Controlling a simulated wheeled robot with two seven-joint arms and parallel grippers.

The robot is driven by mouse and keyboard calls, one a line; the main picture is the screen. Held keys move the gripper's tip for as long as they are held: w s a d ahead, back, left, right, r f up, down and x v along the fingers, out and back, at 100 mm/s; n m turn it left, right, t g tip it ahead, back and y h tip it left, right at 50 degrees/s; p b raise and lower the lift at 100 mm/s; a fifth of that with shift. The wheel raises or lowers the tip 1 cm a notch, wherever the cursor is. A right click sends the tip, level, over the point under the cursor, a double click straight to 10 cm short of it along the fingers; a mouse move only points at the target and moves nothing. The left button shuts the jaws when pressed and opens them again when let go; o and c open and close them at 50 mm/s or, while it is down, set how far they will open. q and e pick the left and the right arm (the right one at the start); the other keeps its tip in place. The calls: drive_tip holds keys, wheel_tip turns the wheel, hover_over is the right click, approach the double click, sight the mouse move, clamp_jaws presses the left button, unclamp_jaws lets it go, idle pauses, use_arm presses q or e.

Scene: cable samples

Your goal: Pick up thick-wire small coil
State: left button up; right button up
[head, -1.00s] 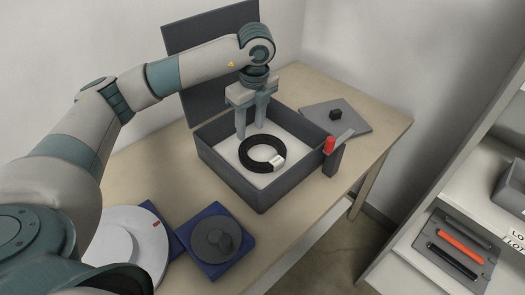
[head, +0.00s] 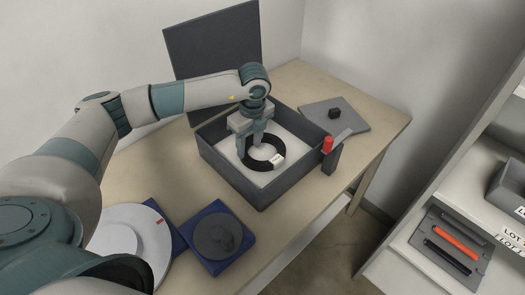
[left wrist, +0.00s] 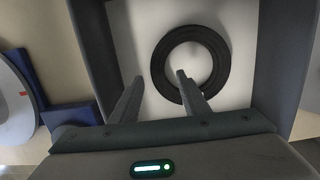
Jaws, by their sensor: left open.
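The black coil (head: 265,168), a thick ring with a white tag (head: 277,160), lies flat on the pale floor of the open grey box (head: 262,202). My left gripper (head: 249,150) is open and points down inside the box at the coil's left side. In the left wrist view the coil (left wrist: 222,62) shows as a full ring. One finger of the left gripper (left wrist: 159,77) ends over the ring's hole, the other outside its left edge. The fingers straddle that side; their height above the floor is hard to tell. My right gripper is not in view.
The box's lid (head: 212,60) stands raised behind. A red-topped tool (head: 328,145) stands at its right wall. A grey plate (head: 350,112) lies behind right. A blue-based disc (head: 217,238) and white disc (head: 120,250) lie front left. A shelf (head: 420,262) stands right.

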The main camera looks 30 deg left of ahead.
sight(249, 158)
use_arm(q)
drive_tip(key=shift+f+p, duration=0.6)
drive_tip(key=shift+p, duration=0.05)
wheel_tip(249, 158, down, 3)
drive_tip(key=shift+s+f+p, duration=0.1)
drive_tip(key=shift+p, duration=0.6)
drive_tip(key=shift+a+f, duration=0.1)
drive_tip(key=shift+f, duration=0.3)
clamp_jaws()
